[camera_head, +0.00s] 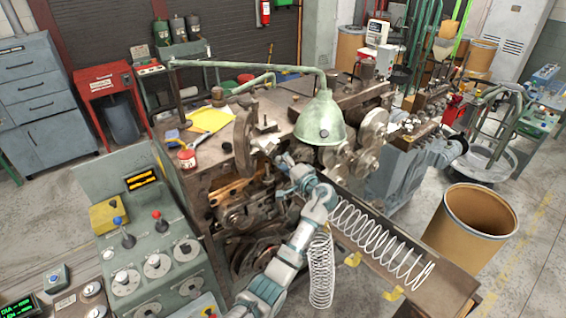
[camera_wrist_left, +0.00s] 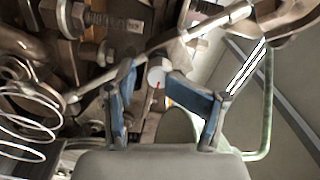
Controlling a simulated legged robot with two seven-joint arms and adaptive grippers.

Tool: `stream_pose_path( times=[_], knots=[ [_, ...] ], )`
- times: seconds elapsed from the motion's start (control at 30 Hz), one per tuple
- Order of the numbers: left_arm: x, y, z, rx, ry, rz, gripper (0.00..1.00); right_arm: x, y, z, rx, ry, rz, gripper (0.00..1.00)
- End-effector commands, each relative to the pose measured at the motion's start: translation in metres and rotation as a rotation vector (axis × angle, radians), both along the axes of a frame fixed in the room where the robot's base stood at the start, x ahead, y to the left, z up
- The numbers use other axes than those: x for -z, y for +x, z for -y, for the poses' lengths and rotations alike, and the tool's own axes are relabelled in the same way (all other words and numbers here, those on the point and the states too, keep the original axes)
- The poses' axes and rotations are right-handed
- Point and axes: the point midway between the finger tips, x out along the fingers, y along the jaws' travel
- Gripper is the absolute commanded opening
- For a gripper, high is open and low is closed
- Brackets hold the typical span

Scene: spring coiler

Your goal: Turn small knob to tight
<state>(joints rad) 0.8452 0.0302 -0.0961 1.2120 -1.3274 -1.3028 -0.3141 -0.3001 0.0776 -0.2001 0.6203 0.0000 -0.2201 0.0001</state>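The small knob (camera_wrist_left: 156,76) is a pale round cap with a red mark, seen in the left wrist view among the machine parts. My left gripper (camera_wrist_left: 147,78) has its two blue fingers apart, one on each side of the knob. The right-hand finger's tip is close to the knob, and a gap shows on the left side; contact cannot be told. In the head view my left gripper (camera_head: 284,162) reaches into the coiling machine (camera_head: 232,160) below the green lamp, and the knob is too small to make out there. My right gripper is not in view.
A metal rod (camera_wrist_left: 205,27) crosses just above the fingers. Coiled springs (camera_head: 380,243) lie in a tray right of my arm, and another (camera_head: 321,270) hangs beside it. A green lamp (camera_head: 320,122) overhangs the machine. A control panel (camera_head: 150,262) stands at left.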

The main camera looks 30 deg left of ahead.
Motion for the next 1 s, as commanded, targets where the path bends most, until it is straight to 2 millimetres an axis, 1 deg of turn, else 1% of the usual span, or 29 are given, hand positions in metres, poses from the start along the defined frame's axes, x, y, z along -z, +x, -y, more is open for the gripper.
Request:
stream_pose_path(
  times=[0.23,0.33,0.47,0.7,0.83,1.0],
  knots=[
    [0.002,0.000,0.001,0.002,-0.002,-0.002,0.51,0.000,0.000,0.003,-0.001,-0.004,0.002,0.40],
    [0.002,-0.002,0.009,0.003,-0.003,-0.002,0.51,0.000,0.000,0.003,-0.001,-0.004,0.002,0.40],
    [0.002,-0.011,0.031,0.004,-0.002,-0.001,0.51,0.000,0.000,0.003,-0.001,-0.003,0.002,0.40],
    [0.002,-0.032,0.081,0.003,-0.001,-0.001,0.51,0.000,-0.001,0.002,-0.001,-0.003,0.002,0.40],
    [0.002,-0.040,0.100,0.001,-0.001,-0.002,0.51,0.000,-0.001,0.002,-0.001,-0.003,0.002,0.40],
    [0.002,-0.045,0.111,0.000,0.000,-0.002,0.51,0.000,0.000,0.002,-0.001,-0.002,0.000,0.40]
  ],
)
